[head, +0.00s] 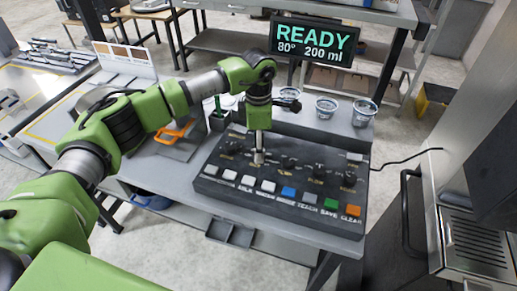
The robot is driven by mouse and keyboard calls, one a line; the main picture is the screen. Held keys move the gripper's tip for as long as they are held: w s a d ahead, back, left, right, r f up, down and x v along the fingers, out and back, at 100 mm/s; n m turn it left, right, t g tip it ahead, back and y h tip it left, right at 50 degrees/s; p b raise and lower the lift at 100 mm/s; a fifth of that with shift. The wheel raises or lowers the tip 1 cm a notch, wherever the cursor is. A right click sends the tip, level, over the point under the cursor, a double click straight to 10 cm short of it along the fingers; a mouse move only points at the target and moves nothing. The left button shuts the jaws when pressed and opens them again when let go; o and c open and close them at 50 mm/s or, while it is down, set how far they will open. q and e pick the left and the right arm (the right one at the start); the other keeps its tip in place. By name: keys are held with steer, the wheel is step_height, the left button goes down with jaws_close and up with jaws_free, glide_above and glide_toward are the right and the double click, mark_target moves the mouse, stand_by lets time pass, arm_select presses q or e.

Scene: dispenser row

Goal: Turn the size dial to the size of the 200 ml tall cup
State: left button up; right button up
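A dark control panel (215,165) with a row of black dials and a row of buttons lies on the grey table. My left gripper (259,157) points straight down at the panel, its tip among the dials. It covers the spot below it, and I cannot tell whether it is shut on a dial. Free dials show to its left (232,146) and right (288,163); their labels are too small to read. The display (315,41) reads "READY 80° 200 ml". Clear cups stand behind the panel, one in the middle (326,107) and one at right (364,114). My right gripper is not in view.
The panel's front edge has white, blue (288,191), green (331,204) and orange (354,211) buttons. An orange-handled item (174,132) lies left of the panel. A board with brown swatches (122,58) stands further left. A metal machine (475,240) stands at right.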

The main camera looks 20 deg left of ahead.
arm_select(q)
step_height(320, 180, up, 11)
steer(key=shift+f, duration=0.2)
stand_by(0.5)
